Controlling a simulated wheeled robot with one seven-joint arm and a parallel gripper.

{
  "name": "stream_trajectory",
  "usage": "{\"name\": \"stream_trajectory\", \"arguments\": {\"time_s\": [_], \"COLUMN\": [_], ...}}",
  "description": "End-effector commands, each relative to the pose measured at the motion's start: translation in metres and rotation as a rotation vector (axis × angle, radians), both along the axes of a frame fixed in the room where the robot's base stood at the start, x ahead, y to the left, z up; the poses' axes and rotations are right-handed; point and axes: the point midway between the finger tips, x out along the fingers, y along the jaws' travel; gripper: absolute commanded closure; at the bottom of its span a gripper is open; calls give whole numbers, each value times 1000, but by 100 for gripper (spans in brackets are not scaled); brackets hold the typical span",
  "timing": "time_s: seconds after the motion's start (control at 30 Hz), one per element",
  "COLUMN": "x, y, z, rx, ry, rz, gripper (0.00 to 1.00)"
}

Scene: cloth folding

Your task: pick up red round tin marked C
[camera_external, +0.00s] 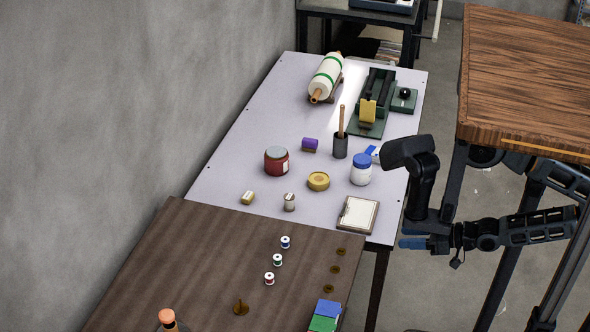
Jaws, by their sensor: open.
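A red round tin (276,161) with a grey lid and a pale label stands upright on the light grey table (232,163), left of the middle. The label's marking is too small to read. My gripper (413,243) has blue fingertips and is at the table's right edge, low and beyond the clipboard. It is open, apart from the tin and well to its right. No object shows between its fingers.
Near the tin are a yellow round tin (318,181), a purple-topped item (310,145), a small jar (289,202), a white blue-lidded jar (361,170) and a dark cup (340,146). A clipboard (358,214) lies near the right edge. A brown table (205,260) adjoins in front.

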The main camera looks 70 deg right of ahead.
Motion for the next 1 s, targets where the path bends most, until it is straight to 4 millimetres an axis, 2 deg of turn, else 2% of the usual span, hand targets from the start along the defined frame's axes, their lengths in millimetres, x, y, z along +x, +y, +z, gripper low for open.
{"name": "stream_trajectory", "arguments": {"time_s": [0.27, 0.83, 1.0], "x": [0, 0, 0], "y": [0, 0, 0], "z": [0, 0, 0], "rx": [0, 0, 0], "ry": [0, 0, 0], "rz": [0, 0, 0], "gripper": [56, 1, 0]}}
